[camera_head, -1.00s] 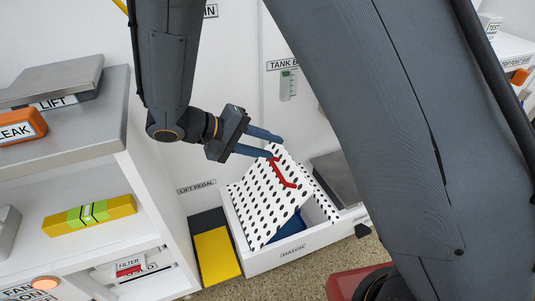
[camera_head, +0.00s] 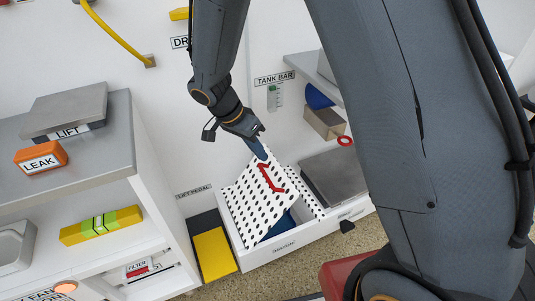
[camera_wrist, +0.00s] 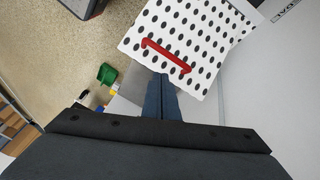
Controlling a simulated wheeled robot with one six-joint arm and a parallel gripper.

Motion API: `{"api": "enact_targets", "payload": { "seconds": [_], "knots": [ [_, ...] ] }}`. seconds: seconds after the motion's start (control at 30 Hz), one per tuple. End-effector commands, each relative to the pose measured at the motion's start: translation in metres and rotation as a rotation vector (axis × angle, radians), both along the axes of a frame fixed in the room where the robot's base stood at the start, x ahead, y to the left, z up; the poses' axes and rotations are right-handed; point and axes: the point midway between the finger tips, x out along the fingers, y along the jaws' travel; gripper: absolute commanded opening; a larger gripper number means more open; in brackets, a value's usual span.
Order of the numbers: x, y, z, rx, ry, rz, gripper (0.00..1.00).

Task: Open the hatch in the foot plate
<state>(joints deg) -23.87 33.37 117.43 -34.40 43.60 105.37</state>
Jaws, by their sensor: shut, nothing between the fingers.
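The hatch (camera_head: 245,205) is a white panel with black holes and a red handle (camera_head: 269,180) near its top edge. It stands tilted up from the white foot plate box (camera_head: 285,252), with a dark blue inside showing below it. My gripper (camera_head: 263,155) is shut and empty, just above the hatch's raised edge beside the red handle. In the wrist view the hatch (camera_wrist: 203,30) and its handle (camera_wrist: 165,56) lie just past the closed fingertips (camera_wrist: 161,80). I cannot tell whether the fingertips touch the panel.
A yellow and black lift pedal (camera_head: 213,252) stands left of the box. A grey-topped shelf unit (camera_head: 105,150) is farther left. A grey plate (camera_head: 333,178) lies right of the hatch. A brown box (camera_head: 324,122) and red ring (camera_head: 344,140) sit behind.

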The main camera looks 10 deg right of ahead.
Motion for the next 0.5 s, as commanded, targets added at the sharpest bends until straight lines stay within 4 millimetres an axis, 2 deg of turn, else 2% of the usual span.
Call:
{"api": "enact_targets", "payload": {
  "seconds": [0.03,0.1,0.27,0.37,0.5],
  "knots": [
    [0.003,-0.003,0.01,0.049,-0.047,-0.103,0.0],
    [0.01,-0.003,0.013,0.106,-0.103,-0.22,0.0],
    [0.019,-0.003,0.014,0.172,-0.167,-0.362,0.0],
    [0.02,-0.004,0.008,0.18,-0.174,-0.378,0.0],
    [0.021,-0.009,-0.011,0.179,-0.172,-0.378,0.0]
  ]
}}
